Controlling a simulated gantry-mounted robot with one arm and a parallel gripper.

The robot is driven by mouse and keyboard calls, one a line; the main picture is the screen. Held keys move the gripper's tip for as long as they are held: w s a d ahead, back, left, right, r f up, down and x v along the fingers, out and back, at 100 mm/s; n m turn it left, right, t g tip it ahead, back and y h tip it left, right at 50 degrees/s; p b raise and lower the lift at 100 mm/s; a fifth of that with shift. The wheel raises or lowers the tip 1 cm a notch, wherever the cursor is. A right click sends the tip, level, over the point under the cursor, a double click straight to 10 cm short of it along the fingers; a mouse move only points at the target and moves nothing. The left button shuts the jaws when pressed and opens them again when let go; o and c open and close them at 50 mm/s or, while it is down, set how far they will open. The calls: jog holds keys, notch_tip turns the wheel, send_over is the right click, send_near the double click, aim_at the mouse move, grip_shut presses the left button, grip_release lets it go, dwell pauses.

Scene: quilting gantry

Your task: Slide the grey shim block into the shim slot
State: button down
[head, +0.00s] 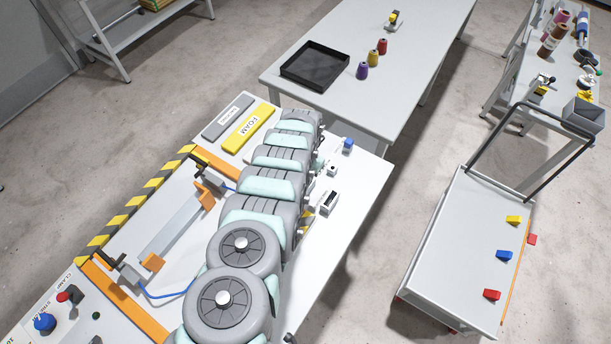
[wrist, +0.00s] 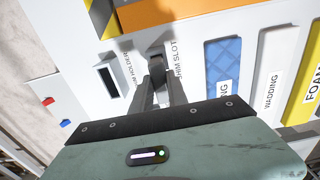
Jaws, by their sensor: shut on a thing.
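In the wrist view my gripper (wrist: 156,84) points at the white tabletop. Its two fingers are close together, shut on a small grey block (wrist: 157,63), the shim block, which shows only in part between the tips. The printed label of the shim slot (wrist: 176,60) is just right of the fingers. The slot itself is mostly hidden by the fingers and block, so I cannot tell whether the block is in it. The shim holder (wrist: 107,76), a white block with a dark opening, stands left of the fingers. In the head view my arm hides the gripper and block.
A blue quilted pad (wrist: 222,72) and the wadding (wrist: 267,72) lie right of my gripper. An orange bar (wrist: 180,12) runs beyond the fingertips. The head view shows a clamp fixture (head: 175,222), the foam pad (head: 248,127) and a cart (head: 465,250) across a floor gap.

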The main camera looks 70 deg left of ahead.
jog(key=shift+f+b, duration=0.35)
jog(key=shift+f, duration=0.15)
jog(key=c, duration=1.2)
grip_release()
jog(key=shift+r, duration=0.15)
notch_tip(320, 180, up, 2)
jog(key=shift+a, duration=0.1)
jog(key=shift+r, duration=0.3)
notch_tip(320, 180, up, 5)
jog(key=shift+f+b, duration=0.1)
jog(key=shift+b, duration=0.4)
jog(key=shift+r+b, duration=0.3)
jog(key=shift+r, duration=1.25)
